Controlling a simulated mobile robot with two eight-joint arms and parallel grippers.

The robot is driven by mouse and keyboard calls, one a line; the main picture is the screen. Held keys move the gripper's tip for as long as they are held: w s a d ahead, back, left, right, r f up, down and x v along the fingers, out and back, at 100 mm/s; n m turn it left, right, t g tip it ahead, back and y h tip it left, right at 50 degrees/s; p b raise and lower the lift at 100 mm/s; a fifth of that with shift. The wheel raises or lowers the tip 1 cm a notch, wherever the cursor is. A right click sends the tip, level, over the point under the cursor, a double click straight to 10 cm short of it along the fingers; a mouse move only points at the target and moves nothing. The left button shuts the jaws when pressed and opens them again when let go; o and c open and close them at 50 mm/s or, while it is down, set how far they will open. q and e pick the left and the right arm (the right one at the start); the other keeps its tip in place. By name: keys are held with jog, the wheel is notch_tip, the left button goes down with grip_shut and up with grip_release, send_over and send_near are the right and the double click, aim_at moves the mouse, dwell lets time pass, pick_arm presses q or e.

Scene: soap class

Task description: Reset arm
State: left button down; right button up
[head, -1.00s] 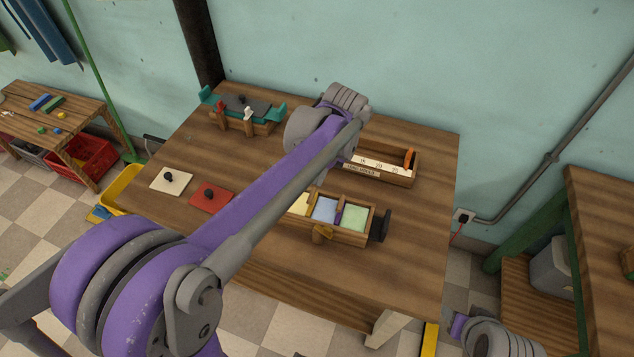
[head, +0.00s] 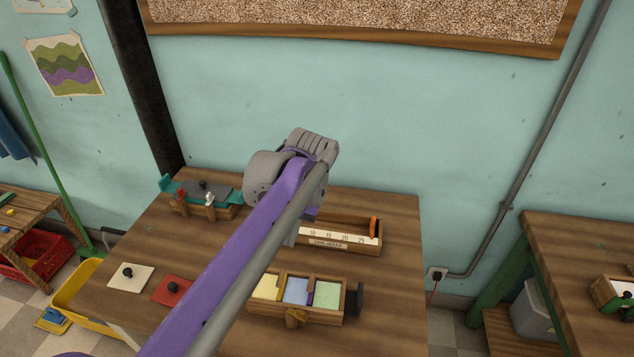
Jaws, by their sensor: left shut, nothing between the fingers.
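My left arm reaches up from the lower left across the wooden table (head: 395,230) and bends at a grey joint above its back part. My left gripper (head: 291,238) hangs below that joint, mostly hidden behind my arm, shut and empty. It is left of a wooden box with a number scale (head: 345,238) and an orange piece (head: 374,228). A wooden box with yellow, blue and green compartments (head: 296,314) stands nearer. My right gripper is out of view.
A teal and grey fixture (head: 205,193) stands at the table's back left. A cream lid (head: 130,278) and a red lid (head: 172,290), both with black knobs, lie at the left. A yellow bin (head: 75,290) is beside the table. Another table (head: 570,245) stands right.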

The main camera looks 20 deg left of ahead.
pick_arm(q)
jog(key=s+f+t+h, duration=0.1)
jog(key=s+f+t, duration=0.2)
jog(key=s+f, duration=0.3)
jog(key=s+f+t+h, duration=0.1)
jog(key=s+f+t, duration=0.1)
jog(key=s+f, duration=0.5)
jog(key=s, duration=0.4)
jog(key=shift+s+d+m+t, duration=0.2)
jog(key=shift+s+m+t, duration=0.1)
jog(key=shift+t, duration=0.1)
